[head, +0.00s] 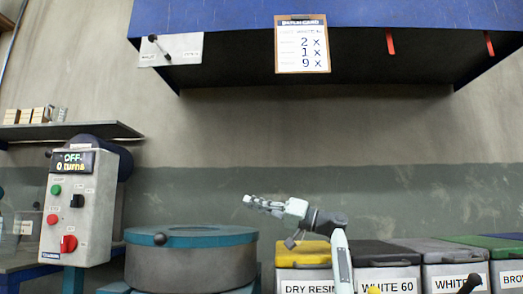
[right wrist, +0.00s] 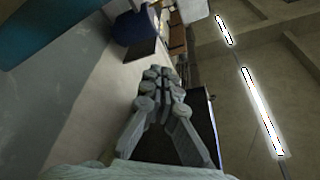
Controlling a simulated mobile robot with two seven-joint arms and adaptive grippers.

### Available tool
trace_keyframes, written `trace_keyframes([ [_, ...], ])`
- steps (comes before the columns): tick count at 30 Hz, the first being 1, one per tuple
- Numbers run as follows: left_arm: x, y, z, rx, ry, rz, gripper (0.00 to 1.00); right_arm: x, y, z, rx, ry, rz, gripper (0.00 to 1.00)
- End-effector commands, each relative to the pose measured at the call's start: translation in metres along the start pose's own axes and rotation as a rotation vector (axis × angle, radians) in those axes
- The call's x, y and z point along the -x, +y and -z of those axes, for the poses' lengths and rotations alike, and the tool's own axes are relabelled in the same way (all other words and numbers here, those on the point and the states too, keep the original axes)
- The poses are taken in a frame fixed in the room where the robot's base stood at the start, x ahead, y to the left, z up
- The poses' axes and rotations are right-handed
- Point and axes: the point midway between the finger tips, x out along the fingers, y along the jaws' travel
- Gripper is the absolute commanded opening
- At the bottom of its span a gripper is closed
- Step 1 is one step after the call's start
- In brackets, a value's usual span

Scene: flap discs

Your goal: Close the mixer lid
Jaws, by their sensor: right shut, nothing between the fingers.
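The mixer drum (head: 190,266) is a grey round tub at the lower middle of the head view. Its teal lid (head: 205,237) lies flat across the top, with no gap visible along the near rim. A dark round knob (head: 160,239) sits at the lid's front left. My right gripper (head: 250,202) is in the air to the right of the lid and above its level, fingers pointing left, shut and empty. The closed fingers also show in the right wrist view (right wrist: 157,78). My left gripper is not in view.
A grey control box (head: 88,212) left of the mixer reads "OFF, 0 turns". Lidded bins, including a yellow-topped one (head: 303,250), stand to the right. A blue hood (head: 230,25) with a card (head: 302,45) hangs above. A shelf (head: 70,130) is at left.

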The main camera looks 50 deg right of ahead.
Motion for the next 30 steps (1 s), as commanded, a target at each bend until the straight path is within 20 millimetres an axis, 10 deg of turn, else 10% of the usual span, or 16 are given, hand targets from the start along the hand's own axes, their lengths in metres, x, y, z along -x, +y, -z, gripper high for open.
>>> trace_keyframes([
  [13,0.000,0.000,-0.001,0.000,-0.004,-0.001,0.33,-0.002,-0.004,0.005,0.002,0.001,0.001,0.00],
  [30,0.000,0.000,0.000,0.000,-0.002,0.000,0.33,-0.025,-0.054,0.071,0.000,0.000,0.001,0.00],
])
